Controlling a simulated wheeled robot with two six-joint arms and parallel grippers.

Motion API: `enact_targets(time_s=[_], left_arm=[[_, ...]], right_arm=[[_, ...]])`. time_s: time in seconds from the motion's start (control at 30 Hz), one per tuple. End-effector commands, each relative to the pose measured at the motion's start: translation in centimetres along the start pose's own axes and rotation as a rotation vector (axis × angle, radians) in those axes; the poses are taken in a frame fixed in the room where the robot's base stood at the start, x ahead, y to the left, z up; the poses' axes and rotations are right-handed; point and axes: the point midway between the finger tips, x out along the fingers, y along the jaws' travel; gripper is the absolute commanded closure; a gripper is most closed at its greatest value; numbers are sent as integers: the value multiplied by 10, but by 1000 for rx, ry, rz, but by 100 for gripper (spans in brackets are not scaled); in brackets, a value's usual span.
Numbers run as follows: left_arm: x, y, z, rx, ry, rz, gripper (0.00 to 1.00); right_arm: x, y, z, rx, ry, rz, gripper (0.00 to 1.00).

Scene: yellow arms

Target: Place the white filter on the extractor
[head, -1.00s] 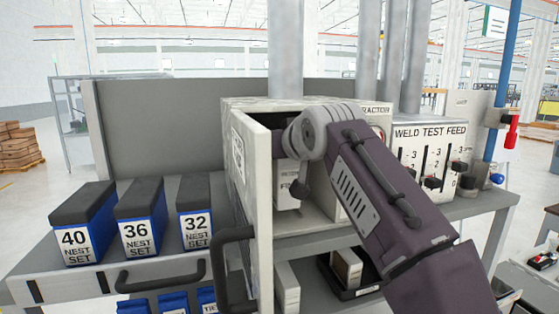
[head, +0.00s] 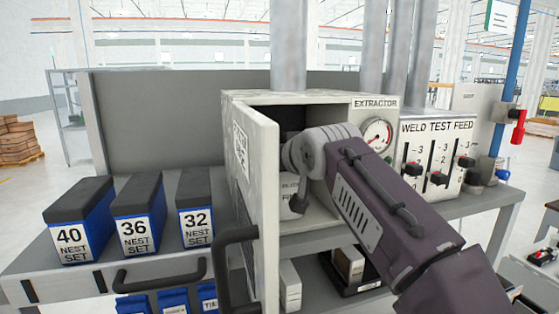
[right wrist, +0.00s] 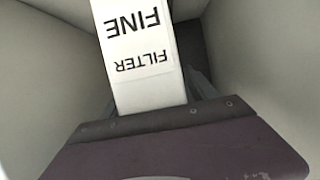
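The white filter (right wrist: 140,65) has black FILTER FINE lettering, upside down in the right wrist view. My right gripper (right wrist: 155,95) has a finger close against each side of it and appears shut on it. In the head view the filter (head: 291,207) shows only in part, inside the open extractor (head: 377,102), behind my right wrist. The fingers are hidden there, and I cannot tell whether the filter's base touches the compartment floor. My left gripper is not in view.
The extractor door (head: 256,190) stands open just left of my right arm, with a dark handle (head: 222,275). A gauge (head: 377,134) and the weld test feed panel (head: 437,152) are to the right. Several nest set boxes (head: 133,215) stand on the left shelf. A black tray (head: 350,270) lies below.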

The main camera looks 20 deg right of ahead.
Motion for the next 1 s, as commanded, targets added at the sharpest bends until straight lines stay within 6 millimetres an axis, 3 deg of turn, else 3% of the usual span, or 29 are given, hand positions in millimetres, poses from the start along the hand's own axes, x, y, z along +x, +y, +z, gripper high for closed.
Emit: enact_targets(time_s=[0.17,0.3,0.5,0.63,0.8,1.0], left_arm=[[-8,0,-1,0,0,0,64],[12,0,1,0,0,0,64],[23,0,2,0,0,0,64],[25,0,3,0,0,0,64],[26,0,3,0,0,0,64],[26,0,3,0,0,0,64]], right_arm=[[-4,0,-8,0,1,0,33],[-35,0,-1,0,6,-1,33],[-87,0,-3,-1,5,-1,33],[-110,-1,-4,-1,3,-2,33],[-122,0,-5,0,0,0,33],[-122,0,-5,0,0,0,33]])
